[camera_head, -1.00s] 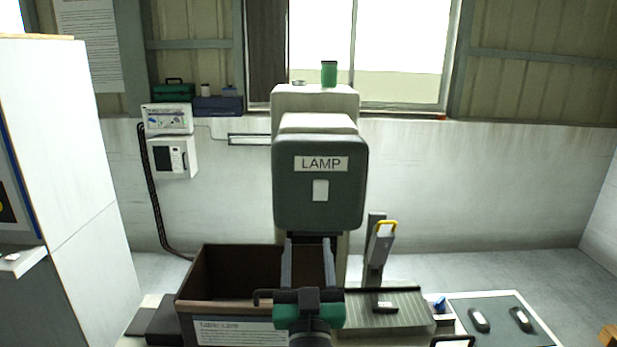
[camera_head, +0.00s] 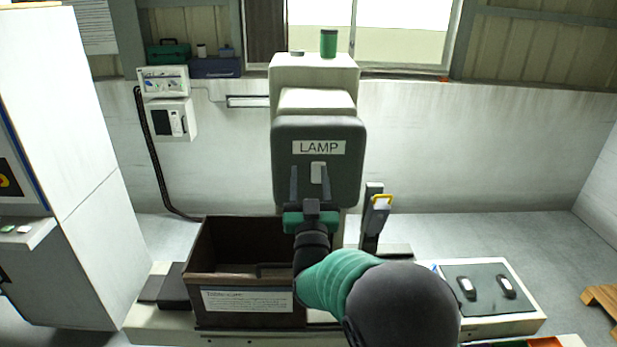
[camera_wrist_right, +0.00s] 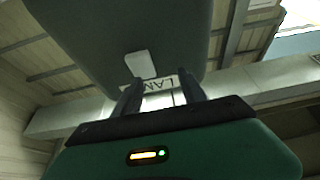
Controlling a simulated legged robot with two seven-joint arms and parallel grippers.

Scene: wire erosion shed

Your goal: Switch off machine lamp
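The machine head is a dark grey rounded box (camera_head: 345,180) with a white LAMP label (camera_head: 318,147). Below the label is a small white rocker switch (camera_head: 317,172). My right gripper (camera_head: 310,175) is raised in front of the box, its two fingers apart and empty. In the head view the fingertips overlap the switch area. In the right wrist view the switch (camera_wrist_right: 141,64) shows beyond and a little left of the open fingers (camera_wrist_right: 160,90), and the label (camera_wrist_right: 162,85) shows between them. I cannot tell whether a finger touches the switch. My left gripper is not in view.
A brown open bin (camera_head: 250,300) with a label stands below left of my right arm. A grey mat with two dark devices (camera_head: 485,273) lies at right. A tall white cabinet (camera_head: 70,130) is at left.

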